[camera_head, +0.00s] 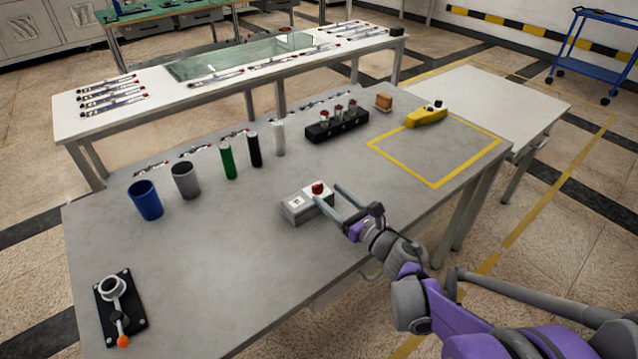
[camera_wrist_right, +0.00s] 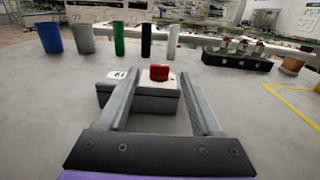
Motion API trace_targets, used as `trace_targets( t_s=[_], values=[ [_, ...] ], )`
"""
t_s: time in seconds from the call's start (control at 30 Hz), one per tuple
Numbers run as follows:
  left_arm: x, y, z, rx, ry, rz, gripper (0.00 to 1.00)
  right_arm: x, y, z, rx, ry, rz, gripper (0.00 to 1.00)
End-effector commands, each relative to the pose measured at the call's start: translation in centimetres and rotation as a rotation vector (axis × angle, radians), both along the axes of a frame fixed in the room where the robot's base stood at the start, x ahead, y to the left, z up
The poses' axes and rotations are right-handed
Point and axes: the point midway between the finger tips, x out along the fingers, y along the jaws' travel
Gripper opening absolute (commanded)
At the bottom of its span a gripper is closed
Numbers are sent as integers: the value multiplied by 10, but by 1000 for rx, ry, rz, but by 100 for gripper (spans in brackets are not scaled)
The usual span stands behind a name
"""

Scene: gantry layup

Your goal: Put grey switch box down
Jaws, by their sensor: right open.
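The grey switch box (camera_head: 300,206) has a red button on top and sits on the grey table (camera_head: 230,265) near its front edge. My right gripper (camera_head: 328,194) is open beside the box, its fingers pointing at it. In the right wrist view the box (camera_wrist_right: 140,95) lies between and just beyond the fingers of the gripper (camera_wrist_right: 158,100). I cannot tell whether a finger touches it. The box looks level on the table. My left gripper is not in view.
A blue cup (camera_head: 145,200), a grey cup (camera_head: 185,180) and several cylinders stand behind the box. A black rack (camera_head: 336,124) stands farther back. A yellow tool (camera_head: 427,115) lies by the yellow taped square (camera_head: 434,186). A black lever fixture (camera_head: 119,308) is at front left.

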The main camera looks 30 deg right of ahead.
Motion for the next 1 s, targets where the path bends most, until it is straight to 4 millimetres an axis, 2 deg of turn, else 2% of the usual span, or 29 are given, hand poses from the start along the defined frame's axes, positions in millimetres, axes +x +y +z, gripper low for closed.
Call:
trace_targets(
  t_s=[0.1, 0.3, 1.0],
  values=[
    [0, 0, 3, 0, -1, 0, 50, -20, -2, 1, 0, 0, -2, 67],
    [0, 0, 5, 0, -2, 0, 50, -34, -3, 0, 0, 0, 0, 67],
    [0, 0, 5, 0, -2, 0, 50, -34, -3, 0, 1, 0, 0, 67]
  ],
)
